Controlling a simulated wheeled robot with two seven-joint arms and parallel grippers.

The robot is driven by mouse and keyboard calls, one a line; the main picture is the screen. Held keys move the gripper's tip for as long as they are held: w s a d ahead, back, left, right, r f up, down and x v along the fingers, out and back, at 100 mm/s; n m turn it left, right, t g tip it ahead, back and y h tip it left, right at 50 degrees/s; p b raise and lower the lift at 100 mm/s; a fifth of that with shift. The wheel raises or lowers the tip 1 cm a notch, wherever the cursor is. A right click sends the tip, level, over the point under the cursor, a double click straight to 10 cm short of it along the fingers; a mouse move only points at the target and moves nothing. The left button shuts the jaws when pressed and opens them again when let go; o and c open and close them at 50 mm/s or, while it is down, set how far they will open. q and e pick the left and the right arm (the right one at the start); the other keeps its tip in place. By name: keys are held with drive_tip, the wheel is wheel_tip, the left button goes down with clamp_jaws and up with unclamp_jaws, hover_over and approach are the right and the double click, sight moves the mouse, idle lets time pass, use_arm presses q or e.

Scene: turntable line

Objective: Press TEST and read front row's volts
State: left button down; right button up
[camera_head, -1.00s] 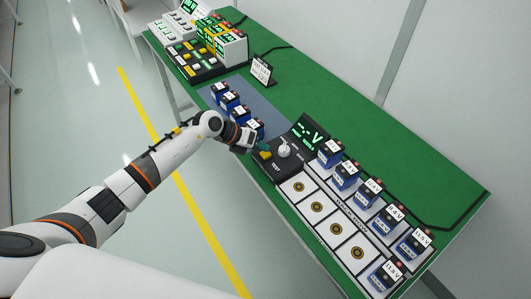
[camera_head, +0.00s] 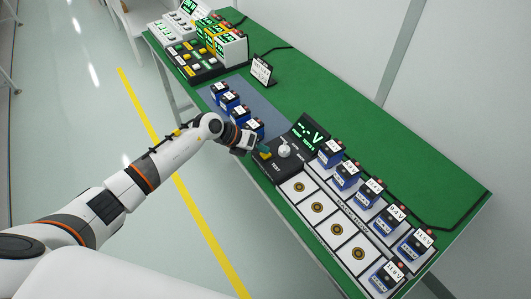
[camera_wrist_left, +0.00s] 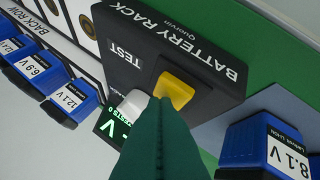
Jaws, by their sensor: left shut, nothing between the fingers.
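The black battery rack (camera_head: 272,170) stands on the green table, with a yellow button (camera_head: 265,155) beside the word TEST. The button also shows in the left wrist view (camera_wrist_left: 176,91). My left gripper (camera_head: 261,149) is shut and empty; its teal fingers (camera_wrist_left: 158,105) point at the button and overlap its edge. I cannot tell whether they touch it. The display (camera_head: 312,133) shows dashes and a V. A white knob (camera_head: 284,150) sits beside the button. The front row has several empty slots with gold contacts (camera_head: 317,207) and one blue battery (camera_head: 385,276) at its near end.
Several labelled blue batteries (camera_head: 368,192) stand in the back row. More batteries (camera_head: 228,101) stand on a grey-blue mat left of the rack. A small sign (camera_head: 261,70) and a panel of switches (camera_head: 192,62) are farther back.

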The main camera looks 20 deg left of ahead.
sight(261, 154)
use_arm(q)
drive_tip(key=shift+f, duration=0.15)
idle(0.4)
drive_tip(key=shift+r+p, duration=0.7)
drive_tip(key=shift+r, duration=0.15)
wheel_tip(261, 154, up, 5)
drive_tip(key=p, duration=0.4)
idle(0.6)
